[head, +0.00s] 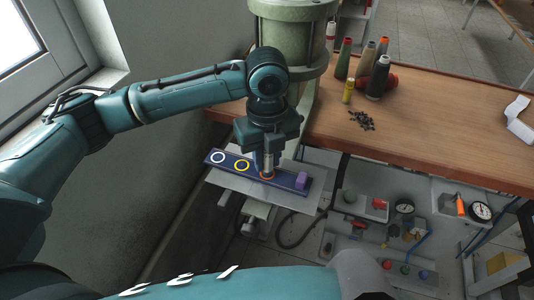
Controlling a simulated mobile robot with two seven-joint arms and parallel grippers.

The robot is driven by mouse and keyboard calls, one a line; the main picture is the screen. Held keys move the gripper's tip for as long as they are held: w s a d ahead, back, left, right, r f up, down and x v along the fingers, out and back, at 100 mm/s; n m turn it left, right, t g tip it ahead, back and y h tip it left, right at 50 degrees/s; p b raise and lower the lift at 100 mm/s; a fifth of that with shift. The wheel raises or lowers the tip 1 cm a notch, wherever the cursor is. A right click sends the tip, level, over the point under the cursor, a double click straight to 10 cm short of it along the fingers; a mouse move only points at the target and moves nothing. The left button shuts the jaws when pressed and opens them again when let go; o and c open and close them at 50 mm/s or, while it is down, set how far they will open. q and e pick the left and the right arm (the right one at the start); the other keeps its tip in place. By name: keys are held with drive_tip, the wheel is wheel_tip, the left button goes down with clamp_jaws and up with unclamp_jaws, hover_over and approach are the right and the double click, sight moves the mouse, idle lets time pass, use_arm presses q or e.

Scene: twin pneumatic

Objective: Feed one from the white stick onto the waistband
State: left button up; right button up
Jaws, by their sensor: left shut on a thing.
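The dark blue waistband (283,178) lies flat on a pale metal plate (232,186). Along it are a white ring (218,157), a yellow ring (242,166) and an orange-red ring (267,177), with a purple block at its right end. My left gripper (266,162) points straight down over the orange-red ring, shut on a short, pale upright stick (268,169). Its lower end is at or just above that ring; I cannot tell whether it touches. The fingers hide most of the stick. My right gripper is out of view.
A green machine column (290,35) stands right behind the plate. On the wooden table (450,135) are several thread spools, a pile of small dark pieces (362,120) and a white object (519,121). A lower panel with gauges (404,207) is at right.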

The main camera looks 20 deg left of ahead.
use_arm(q)
drive_tip(key=shift+f, duration=0.5)
idle(1.3)
drive_tip(key=shift+r, duration=3.05)
